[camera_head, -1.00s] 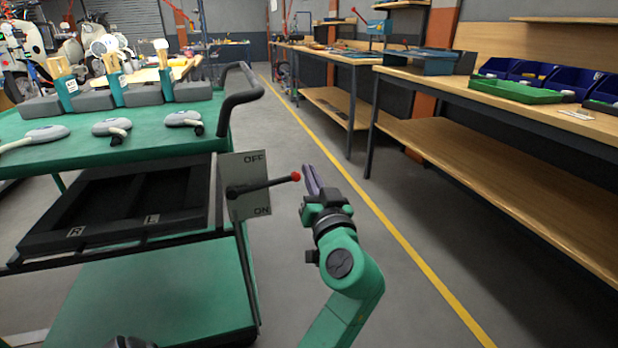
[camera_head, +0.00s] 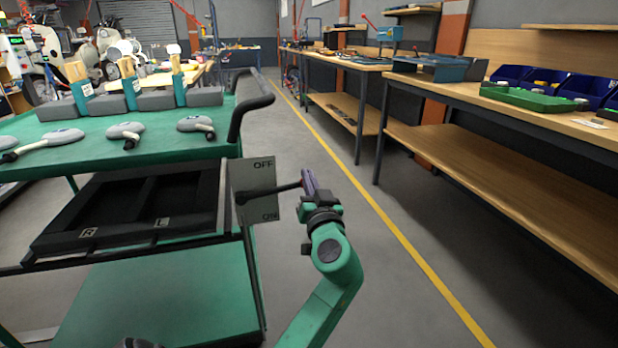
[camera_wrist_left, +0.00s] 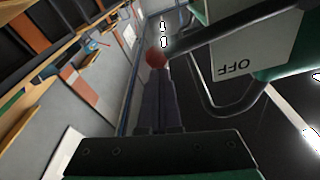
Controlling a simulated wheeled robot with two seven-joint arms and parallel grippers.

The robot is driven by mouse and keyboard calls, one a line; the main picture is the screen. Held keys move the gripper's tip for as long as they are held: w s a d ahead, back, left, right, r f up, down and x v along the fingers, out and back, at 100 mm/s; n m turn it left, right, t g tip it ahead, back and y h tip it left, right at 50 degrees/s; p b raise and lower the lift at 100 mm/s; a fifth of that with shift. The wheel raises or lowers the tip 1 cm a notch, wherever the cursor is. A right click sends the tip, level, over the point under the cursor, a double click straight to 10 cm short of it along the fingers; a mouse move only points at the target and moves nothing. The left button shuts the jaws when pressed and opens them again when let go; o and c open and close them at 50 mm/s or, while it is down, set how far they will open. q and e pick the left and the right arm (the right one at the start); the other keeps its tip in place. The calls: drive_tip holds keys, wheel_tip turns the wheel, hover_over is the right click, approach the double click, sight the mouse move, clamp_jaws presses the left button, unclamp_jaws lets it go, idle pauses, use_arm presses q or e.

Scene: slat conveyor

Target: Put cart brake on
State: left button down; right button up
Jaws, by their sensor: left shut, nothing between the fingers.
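The cart brake is a dark lever (camera_head: 272,191) on a pale plate (camera_head: 254,178) marked OFF above and ON below, at the right side of the green cart (camera_head: 165,293). The lever points right and slightly up, between the two marks. My left gripper (camera_head: 308,180) is shut and empty at the lever's end and covers its red knob in the head view. In the left wrist view the red knob (camera_wrist_left: 156,58) shows just beyond the tips of the shut fingers (camera_wrist_left: 160,92). I cannot tell whether they touch. My right gripper is not in view.
A black push handle (camera_head: 248,105) rises above the plate. A long workbench (camera_head: 480,92) stands at the right. The floor between is clear, with a yellow line (camera_head: 400,235).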

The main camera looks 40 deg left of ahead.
use_arm(q)
drive_tip(key=shift+f, duration=0.15)
wheel_tip(320, 180, down, 12)
drive_tip(key=s+m+t+h+b, duration=0.1)
drive_tip(key=m+b, duration=0.3)
drive_tip(key=m, duration=0.6)
drive_tip(key=shift+a+h+b, duration=0.3)
drive_tip(key=shift+a+h, duration=0.15)
drive_tip(key=shift+h, duration=0.15)
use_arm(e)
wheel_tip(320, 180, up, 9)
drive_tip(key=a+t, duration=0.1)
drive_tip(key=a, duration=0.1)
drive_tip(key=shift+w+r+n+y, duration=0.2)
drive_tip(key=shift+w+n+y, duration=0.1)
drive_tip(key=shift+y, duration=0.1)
use_arm(q)
drive_tip(key=shift+s, duration=0.15)
